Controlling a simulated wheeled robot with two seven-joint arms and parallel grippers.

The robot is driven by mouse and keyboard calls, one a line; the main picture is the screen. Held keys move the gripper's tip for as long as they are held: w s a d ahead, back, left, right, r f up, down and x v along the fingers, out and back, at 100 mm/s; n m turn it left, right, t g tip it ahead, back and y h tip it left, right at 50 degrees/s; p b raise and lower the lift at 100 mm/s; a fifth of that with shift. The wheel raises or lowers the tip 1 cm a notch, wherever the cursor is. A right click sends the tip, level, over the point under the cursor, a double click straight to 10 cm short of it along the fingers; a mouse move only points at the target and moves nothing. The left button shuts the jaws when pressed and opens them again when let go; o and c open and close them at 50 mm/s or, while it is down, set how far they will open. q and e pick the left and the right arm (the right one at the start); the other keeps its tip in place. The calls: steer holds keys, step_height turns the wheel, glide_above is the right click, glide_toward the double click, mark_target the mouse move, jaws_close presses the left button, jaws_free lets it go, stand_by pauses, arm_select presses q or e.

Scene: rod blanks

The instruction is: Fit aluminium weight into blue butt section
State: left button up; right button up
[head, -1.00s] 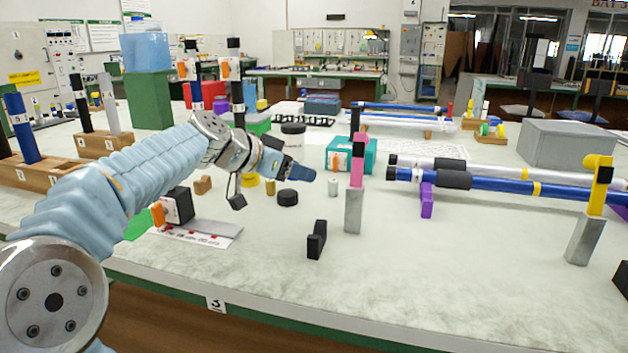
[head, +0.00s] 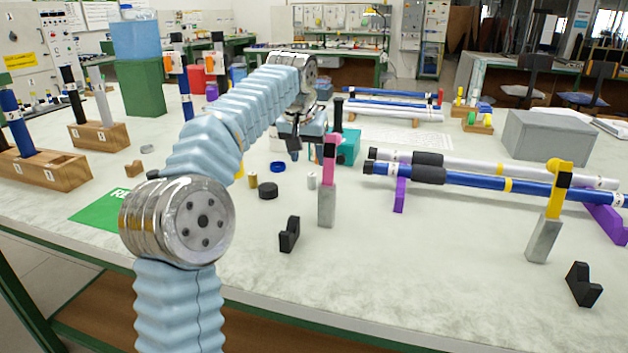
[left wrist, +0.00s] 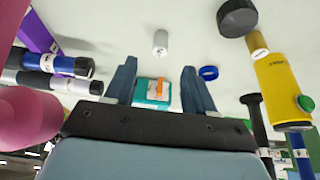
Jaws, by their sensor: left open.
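The aluminium weight (head: 311,180) is a small silver cylinder standing upright on the bench. It also shows in the left wrist view (left wrist: 160,43), ahead of and between the finger directions, apart from them. A blue rod (head: 480,183), which looks like the blue butt section, lies beside a white rod on purple supports. Its dark-capped end (head: 370,168) faces left; the rod ends also show in the left wrist view (left wrist: 68,64). My left gripper (left wrist: 158,88) is open and empty. In the head view my left gripper (head: 293,143) hangs above the bench behind the weight.
A pink-topped stand (head: 328,180) is close to the weight's right. A brass cylinder (head: 252,180), black disc (head: 268,190) and blue ring (head: 277,167) are to its left. A teal box (head: 348,148) is behind. Front bench is mostly clear, except black V-blocks (head: 289,235).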

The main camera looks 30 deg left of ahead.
mark_target(312, 175)
arm_select(q)
steer(key=x, duration=0.8)
steer(key=shift+w+f+b, duration=0.1)
steer(key=shift+f+b, duration=0.15)
steer(key=shift+b, duration=0.1)
steer(key=shift+c, duration=0.4)
jaws_close()
